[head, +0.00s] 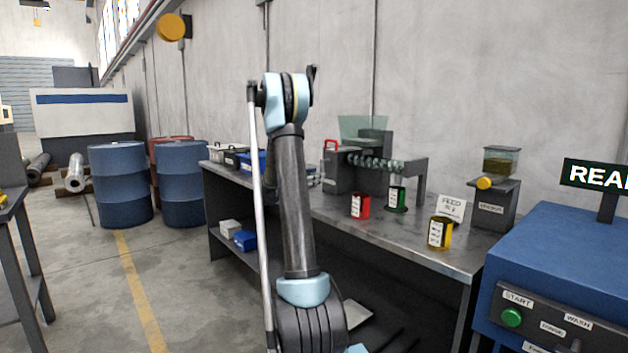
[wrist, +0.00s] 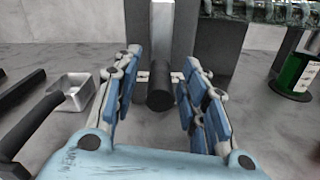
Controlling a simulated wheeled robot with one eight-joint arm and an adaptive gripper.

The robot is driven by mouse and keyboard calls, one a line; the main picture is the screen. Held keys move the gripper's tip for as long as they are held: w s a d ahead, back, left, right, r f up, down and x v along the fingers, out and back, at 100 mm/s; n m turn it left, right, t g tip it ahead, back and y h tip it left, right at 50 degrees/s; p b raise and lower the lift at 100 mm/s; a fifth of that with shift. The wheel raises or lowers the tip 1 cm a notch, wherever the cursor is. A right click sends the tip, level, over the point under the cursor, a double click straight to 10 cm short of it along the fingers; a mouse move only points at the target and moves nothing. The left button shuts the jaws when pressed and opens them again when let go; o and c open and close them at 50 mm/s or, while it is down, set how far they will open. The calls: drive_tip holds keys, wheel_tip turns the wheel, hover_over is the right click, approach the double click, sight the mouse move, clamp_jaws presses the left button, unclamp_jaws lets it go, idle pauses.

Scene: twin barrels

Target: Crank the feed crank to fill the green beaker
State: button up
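The feed machine (head: 345,180) stands on the bench, with a coiled screw (head: 375,163) running to the right. In the wrist view, a pale crank arm (wrist: 162,25) ends in a dark round handle (wrist: 160,101). My gripper (wrist: 158,75) is open, with one finger on each side of the handle and a visible gap on both sides. In the head view my arm hides the gripper and the crank. The green beaker (head: 397,199) stands upright under the screw's right end; it also shows at the right edge of the wrist view (wrist: 296,72).
A red beaker (head: 360,206) and a yellow beaker (head: 440,233) stand on the bench (head: 400,238). A feed card (head: 452,207) and a small dispenser (head: 495,190) are at the right. A small metal tray (wrist: 75,93) lies left of my gripper. A blue machine (head: 560,260) stands at far right.

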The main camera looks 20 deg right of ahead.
drive_tip(key=shift+w+d, duration=0.1)
drive_tip(key=shift+d, duration=0.15)
clamp_jaws()
drive_tip(key=shift+d, duration=0.2)
